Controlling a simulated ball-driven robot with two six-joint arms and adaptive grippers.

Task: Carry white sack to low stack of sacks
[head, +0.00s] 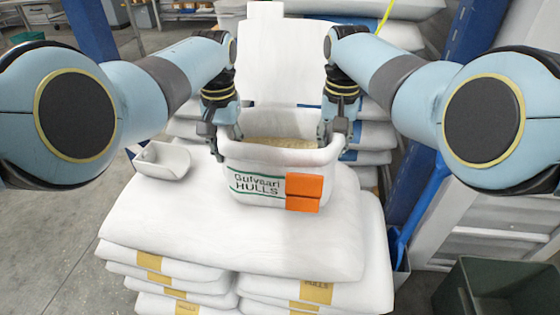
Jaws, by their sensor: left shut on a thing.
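A white scoop (162,161) lies on the stack's left part. A taller stack of white sacks (372,140) stands behind. A blue post (92,28) is at the back left. A dark green bin (500,287) is at the lower right. Grey floor (50,235) is clear at left.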

